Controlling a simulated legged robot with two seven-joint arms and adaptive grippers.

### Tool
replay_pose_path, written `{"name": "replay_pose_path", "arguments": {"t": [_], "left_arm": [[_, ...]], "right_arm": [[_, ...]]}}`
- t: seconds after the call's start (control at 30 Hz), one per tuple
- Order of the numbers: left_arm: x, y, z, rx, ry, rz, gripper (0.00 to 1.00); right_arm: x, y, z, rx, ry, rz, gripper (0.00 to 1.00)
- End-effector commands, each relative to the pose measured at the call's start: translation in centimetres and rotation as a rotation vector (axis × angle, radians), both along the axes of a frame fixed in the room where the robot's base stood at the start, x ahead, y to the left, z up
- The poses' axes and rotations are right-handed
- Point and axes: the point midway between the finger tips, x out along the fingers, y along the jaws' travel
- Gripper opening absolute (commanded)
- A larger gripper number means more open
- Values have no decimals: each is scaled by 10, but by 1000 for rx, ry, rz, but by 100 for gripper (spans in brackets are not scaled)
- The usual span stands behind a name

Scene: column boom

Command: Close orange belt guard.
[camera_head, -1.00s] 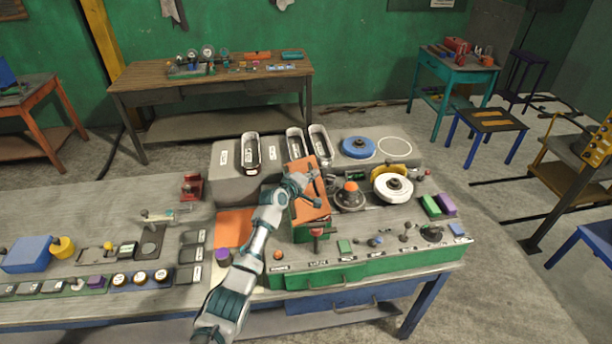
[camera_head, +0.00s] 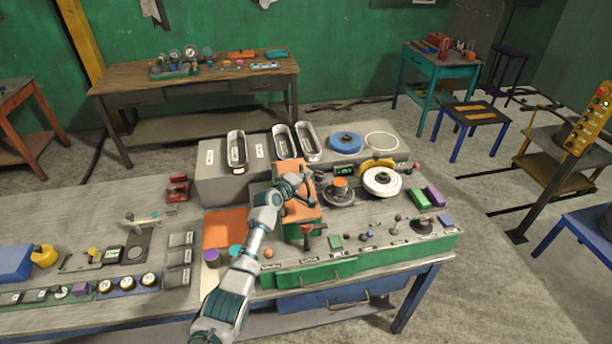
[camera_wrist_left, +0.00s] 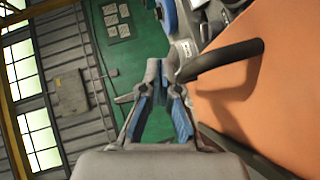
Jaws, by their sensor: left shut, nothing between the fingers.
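The orange belt guard (camera_head: 287,170) sits over the green machine housing on the bench, with its orange face turned upward. My left arm crosses in front of it and hides part of it. In the left wrist view the guard's orange face (camera_wrist_left: 285,95) fills the right side, and a dark bar handle (camera_wrist_left: 225,58) stands out from it. My left gripper (camera_head: 310,186) is shut and empty at the guard. In the wrist view its fingertips (camera_wrist_left: 164,68) are close beside the handle's near end; I cannot tell whether they touch. My right gripper is not in view.
A flat orange panel (camera_head: 223,226) lies left of the housing. Grey bins (camera_head: 237,150) stand behind. Small parts cover the bench's left (camera_head: 110,258).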

Motion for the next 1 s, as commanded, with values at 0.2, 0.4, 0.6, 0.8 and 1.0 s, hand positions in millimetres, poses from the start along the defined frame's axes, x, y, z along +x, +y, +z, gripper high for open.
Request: {"name": "replay_pose_path", "arguments": {"t": [0.2,0.4,0.6,0.8,1.0], "left_arm": [[0,1,8,0,0,1,0],[0,1,42,2,0,2,0],[-23,-1,61,2,-3,2,0],[-48,-3,85,2,-4,2,0],[-66,-4,102,2,-1,3,0]], "right_arm": [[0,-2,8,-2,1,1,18],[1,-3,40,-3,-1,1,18],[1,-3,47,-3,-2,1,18],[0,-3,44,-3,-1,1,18],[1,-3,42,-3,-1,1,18]]}}
